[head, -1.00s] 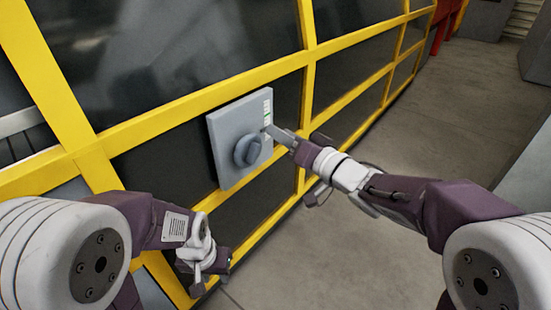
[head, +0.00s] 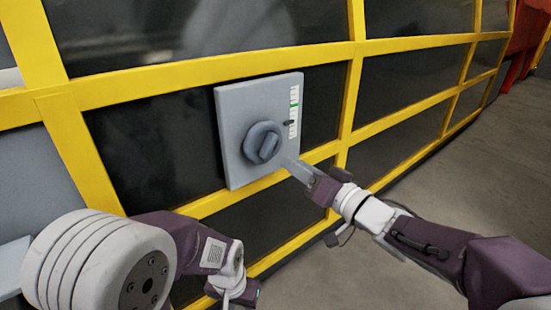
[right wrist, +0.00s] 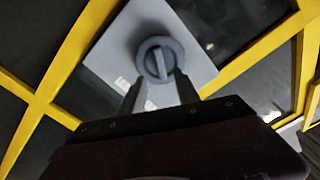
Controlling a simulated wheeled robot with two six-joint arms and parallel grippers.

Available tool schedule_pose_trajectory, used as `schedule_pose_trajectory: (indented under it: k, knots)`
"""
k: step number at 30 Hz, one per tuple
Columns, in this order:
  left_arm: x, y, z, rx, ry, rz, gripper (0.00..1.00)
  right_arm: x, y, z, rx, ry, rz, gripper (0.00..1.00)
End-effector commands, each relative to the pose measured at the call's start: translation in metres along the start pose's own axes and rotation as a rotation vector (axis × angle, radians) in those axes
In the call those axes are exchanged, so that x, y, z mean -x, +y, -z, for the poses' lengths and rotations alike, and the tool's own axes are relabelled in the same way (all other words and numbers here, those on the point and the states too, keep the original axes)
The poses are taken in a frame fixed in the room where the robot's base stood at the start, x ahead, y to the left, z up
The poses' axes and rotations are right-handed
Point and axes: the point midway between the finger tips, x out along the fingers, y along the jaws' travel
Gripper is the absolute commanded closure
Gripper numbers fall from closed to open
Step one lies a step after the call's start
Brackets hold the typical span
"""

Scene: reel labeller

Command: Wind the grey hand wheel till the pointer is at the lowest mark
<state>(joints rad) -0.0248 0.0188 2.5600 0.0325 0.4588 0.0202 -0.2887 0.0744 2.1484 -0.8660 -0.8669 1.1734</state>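The grey hand wheel (head: 263,142), a round knob with a raised grip bar, is on a light grey panel (head: 234,105). The dark pointer (head: 289,122) is below the green band, in the scale's lower half. My right gripper (head: 288,163) is at the wheel's lower right. In the right wrist view its two fingers (right wrist: 160,92) are apart and empty, with the wheel (right wrist: 157,60) just beyond the tips; contact is unclear. My left gripper (head: 235,288) hangs low, its fingers unclear.
The panel is fixed on a yellow frame (head: 200,75) with dark panes around it. Grey floor (head: 400,260) lies open at the right. A red structure (head: 523,40) stands at the far right.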

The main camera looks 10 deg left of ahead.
Motion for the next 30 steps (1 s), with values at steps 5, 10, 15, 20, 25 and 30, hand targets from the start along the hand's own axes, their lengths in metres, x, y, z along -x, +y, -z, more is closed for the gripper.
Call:
schedule_pose_trajectory:
  k: [5,10,15,20,25,30]
  knots:
    - [-0.019,0.0,-0.002,0.0,0.0,0.0,0.64,-0.032,0.002,-0.005,0.001,-0.001,0.004,0.62]
    - [-0.033,-0.001,-0.003,0.0,0.0,0.0,0.64,-0.067,0.001,-0.004,0.0,0.001,0.003,0.62]
    - [-0.036,-0.001,-0.004,0.0,0.0,0.0,0.64,-0.085,0.001,-0.002,0.0,0.0,0.001,0.62]
    - [-0.036,-0.001,-0.004,0.0,0.0,0.0,0.64,-0.088,0.0,0.0,0.0,0.001,0.0,0.62]
    - [-0.036,-0.001,-0.004,0.0,0.0,0.0,0.64,-0.087,0.0,0.0,0.0,0.0,0.0,0.73]
    - [-0.036,-0.001,-0.004,0.0,0.0,0.0,0.64,-0.087,0.0,0.0,0.0,0.0,0.0,1.0]
